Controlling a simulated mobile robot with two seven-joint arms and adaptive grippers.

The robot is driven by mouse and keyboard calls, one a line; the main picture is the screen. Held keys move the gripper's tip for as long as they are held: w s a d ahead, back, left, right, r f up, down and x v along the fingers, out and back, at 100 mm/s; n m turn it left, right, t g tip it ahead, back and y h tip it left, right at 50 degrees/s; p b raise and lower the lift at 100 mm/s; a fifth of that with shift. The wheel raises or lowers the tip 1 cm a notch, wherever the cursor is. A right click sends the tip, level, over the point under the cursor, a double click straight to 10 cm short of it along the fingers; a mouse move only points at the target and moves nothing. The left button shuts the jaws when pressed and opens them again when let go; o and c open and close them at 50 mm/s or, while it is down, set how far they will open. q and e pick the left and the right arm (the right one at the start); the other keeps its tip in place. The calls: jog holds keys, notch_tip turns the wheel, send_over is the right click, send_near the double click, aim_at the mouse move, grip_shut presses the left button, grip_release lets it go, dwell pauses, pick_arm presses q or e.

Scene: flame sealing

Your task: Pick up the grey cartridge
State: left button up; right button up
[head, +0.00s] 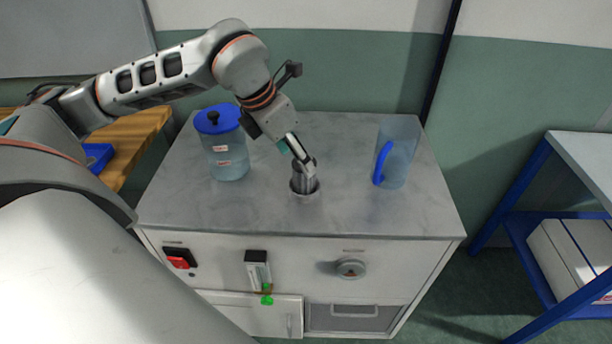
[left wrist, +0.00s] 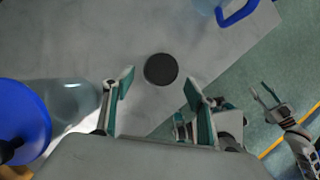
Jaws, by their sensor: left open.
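The grey cartridge (head: 304,184) stands upright in the middle of the cabinet top, a short metallic cylinder with a round rim at its base. My left gripper (head: 301,160) is over it in the head view and hides part of it. In the left wrist view a dark round face (left wrist: 160,69), which appears to be the cartridge from above, lies ahead between the spread fingers of my left gripper (left wrist: 158,84). These fingers are open and empty. My right gripper (left wrist: 267,97) shows at the right of the left wrist view, away from the cartridge, with its fingers apart.
A clear container with a blue lid (head: 222,145) stands left of the cartridge. A clear jug with a blue handle (head: 399,150) stands to the right. The cabinet top (head: 350,215) is bare around them. A blue-framed table (head: 587,160) is at the right.

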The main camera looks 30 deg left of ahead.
aim_at(304, 178)
pick_arm(q)
jog(key=x, duration=0.5)
jog(key=shift+w+d, duration=0.15)
jog(key=c, duration=1.2)
jog(key=shift+r, duration=0.1)
jog(key=shift+c, duration=0.2)
